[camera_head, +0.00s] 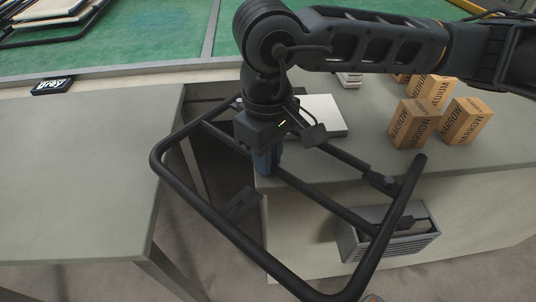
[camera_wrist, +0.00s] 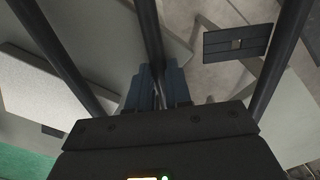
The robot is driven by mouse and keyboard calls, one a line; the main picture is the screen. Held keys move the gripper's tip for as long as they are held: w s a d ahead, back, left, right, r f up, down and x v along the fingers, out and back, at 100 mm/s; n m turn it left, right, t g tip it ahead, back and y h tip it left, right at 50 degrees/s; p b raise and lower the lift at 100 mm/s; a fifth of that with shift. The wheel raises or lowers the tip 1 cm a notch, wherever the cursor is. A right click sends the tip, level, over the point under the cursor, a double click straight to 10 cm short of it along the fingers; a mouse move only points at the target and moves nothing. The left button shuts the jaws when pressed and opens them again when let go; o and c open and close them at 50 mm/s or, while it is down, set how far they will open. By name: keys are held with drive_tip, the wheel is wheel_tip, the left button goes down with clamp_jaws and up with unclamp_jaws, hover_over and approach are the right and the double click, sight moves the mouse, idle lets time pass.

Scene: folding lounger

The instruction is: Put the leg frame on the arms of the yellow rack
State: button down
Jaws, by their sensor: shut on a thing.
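The leg frame (camera_head: 232,233) is a large black tubular loop with a middle bar, seen tilted across the head view. My gripper (camera_head: 268,160) is shut on its middle bar, with blue fingers on either side. In the wrist view the bar (camera_wrist: 152,40) runs between the fingers of my gripper (camera_wrist: 157,88), and side tubes show left and right. The frame hangs over the gap between two grey tables and in front of the right one. A yellow piece (camera_head: 488,14) shows at the top right edge, possibly the rack; its arms are not visible.
Several orange-brown boxes (camera_head: 411,124) stand on the right table (camera_head: 500,150). A pale flat block (camera_head: 322,112) lies behind my gripper. A grey crate (camera_head: 350,247) sits low under the frame. The left table (camera_head: 70,180) is mostly clear. Green flooring (camera_head: 140,45) lies behind.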

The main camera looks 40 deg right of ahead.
drive_tip(key=shift+f, duration=0.2)
drive_tip(key=c, duration=1.1)
unclamp_jaws()
drive_tip(key=shift+o, duration=0.2)
